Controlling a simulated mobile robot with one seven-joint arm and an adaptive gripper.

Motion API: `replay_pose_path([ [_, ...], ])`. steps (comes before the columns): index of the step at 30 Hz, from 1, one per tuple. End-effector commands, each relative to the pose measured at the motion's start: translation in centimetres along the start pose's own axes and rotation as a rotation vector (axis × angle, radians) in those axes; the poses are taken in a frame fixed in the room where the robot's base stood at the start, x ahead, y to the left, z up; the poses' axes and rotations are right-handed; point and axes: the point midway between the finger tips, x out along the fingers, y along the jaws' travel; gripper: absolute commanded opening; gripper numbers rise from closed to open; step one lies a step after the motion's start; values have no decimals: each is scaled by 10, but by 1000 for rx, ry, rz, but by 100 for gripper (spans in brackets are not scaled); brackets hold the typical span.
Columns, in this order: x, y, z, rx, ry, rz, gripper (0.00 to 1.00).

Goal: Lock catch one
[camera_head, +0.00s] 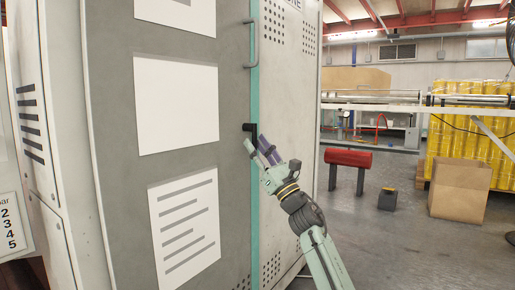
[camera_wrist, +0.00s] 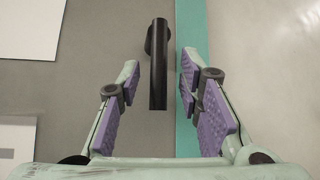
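A black catch (camera_head: 250,128) sits on the grey cabinet door (camera_head: 234,100), beside the teal strip (camera_head: 254,80) along its right edge. In the wrist view the catch (camera_wrist: 158,75) is a black lever with a round base at its upper left and a bar running straight down the picture. My gripper (camera_head: 256,148) is at the catch in the head view. In the wrist view my gripper (camera_wrist: 158,95) is open, with one purple-padded finger on each side of the bar. A gap shows on both sides of the bar; the right finger looks nearer.
A grey door handle (camera_head: 252,45) is above the catch. White sheets (camera_head: 176,105) are on the door. To the right are a red-topped stand (camera_head: 348,158), a cardboard box (camera_head: 460,190) and open floor (camera_head: 400,245).

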Motion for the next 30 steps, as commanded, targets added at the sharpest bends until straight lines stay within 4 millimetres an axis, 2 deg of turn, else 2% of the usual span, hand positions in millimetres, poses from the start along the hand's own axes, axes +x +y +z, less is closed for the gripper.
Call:
replay_pose_path([
  [8,-4,0,0,1,0,0,33],
  [21,-68,0,0,1,0,-1,33],
  [30,-75,0,0,0,0,1,33],
])
